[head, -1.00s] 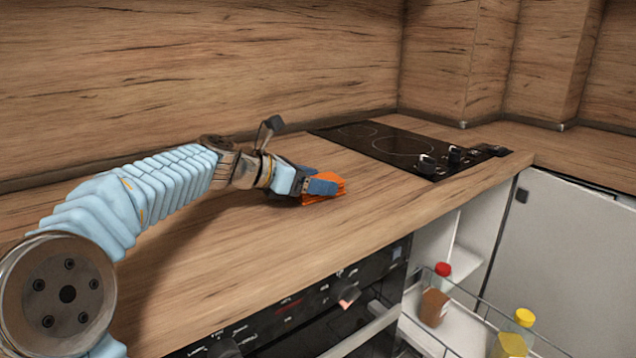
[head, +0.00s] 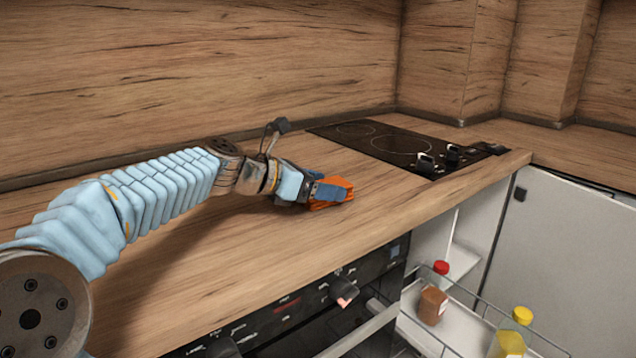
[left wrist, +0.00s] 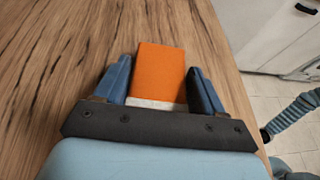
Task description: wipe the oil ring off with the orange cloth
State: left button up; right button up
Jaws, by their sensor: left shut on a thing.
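The orange cloth (head: 332,188) is folded into a pad and held in my left gripper (head: 326,192) on or just above the wooden worktop (head: 250,260). In the left wrist view the orange cloth (left wrist: 160,72) sits between the two blue fingers of my left gripper (left wrist: 160,85), which is shut on it. A pale strip shows at the cloth's near edge. I cannot make out the oil ring in either view; the cloth or gripper may cover it. My right gripper is not in the head view.
A black hob (head: 400,146) with knobs lies beyond the cloth to the right. The wooden splashback (head: 200,70) rises behind. Below the front edge are an oven panel (head: 300,305) and a pulled-out rack with a red-capped bottle (head: 433,300) and a yellow-capped bottle (head: 513,335).

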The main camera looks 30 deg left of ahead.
pick_arm(q)
jog(key=shift+s+d, duration=0.45)
jog(key=shift+d, duration=0.35)
jog(key=shift+w+a+f, duration=0.1)
jog(key=shift+w+a, duration=0.25)
jog(key=shift+a, duration=0.3)
jog(key=shift+w+a, duration=0.35)
jog(key=shift+a, duration=0.25)
jog(key=shift+r, duration=2.55)
